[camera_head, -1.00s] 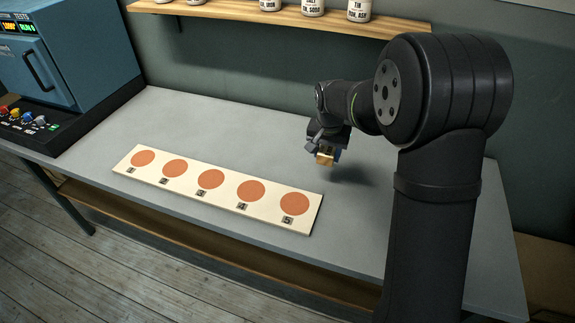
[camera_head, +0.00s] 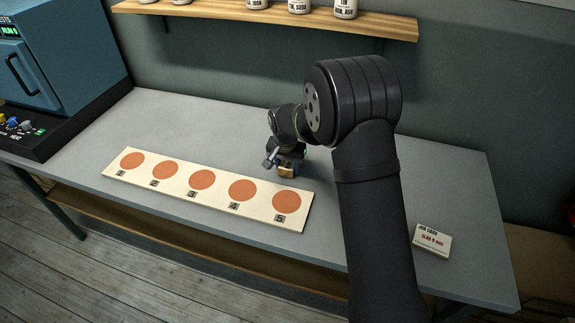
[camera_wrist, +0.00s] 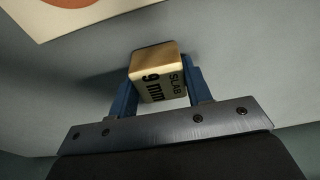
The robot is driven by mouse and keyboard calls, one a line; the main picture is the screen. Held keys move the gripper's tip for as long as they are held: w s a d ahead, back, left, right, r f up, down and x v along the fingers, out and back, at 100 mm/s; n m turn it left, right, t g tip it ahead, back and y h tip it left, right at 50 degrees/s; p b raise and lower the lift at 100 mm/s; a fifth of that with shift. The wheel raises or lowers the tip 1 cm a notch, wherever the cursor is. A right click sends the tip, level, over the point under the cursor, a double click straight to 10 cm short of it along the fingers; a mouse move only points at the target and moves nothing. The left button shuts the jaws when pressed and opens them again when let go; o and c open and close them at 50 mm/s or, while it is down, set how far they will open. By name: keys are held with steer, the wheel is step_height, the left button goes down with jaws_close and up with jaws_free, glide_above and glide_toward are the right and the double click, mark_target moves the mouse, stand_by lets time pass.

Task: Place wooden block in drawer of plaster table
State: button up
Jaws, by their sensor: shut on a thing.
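The wooden block (camera_wrist: 155,76), printed "SLAB 9 mm", is between the blue fingers of my gripper (camera_wrist: 157,88) in the wrist view. In the head view my gripper (camera_head: 286,168) is shut on the block (camera_head: 286,173), just behind the right half of the marked board. The block casts a shadow on the grey table (camera_head: 400,215); whether it touches the tabletop is hard to tell. An open shelf or drawer-like wooden space (camera_head: 160,230) shows below the table's front edge. No clearly open drawer is in view.
A cream board (camera_head: 216,200) with several orange discs lies along the front of the table. A job card (camera_head: 431,242) reading "SLAB 9 mm" lies at the right. A blue kiln (camera_head: 65,60) stands at the left. A wall shelf (camera_head: 380,24) holds jars.

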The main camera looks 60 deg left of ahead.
mark_target(286, 168)
steer(key=o, duration=1)
steer(key=shift+f, duration=0.1)
step_height(286, 168, up, 11)
steer(key=s+d, duration=0.1)
steer(key=shift+o, duration=0.4)
steer(key=shift+s+d+r, duration=0.15)
steer(key=shift+r, duration=0.45)
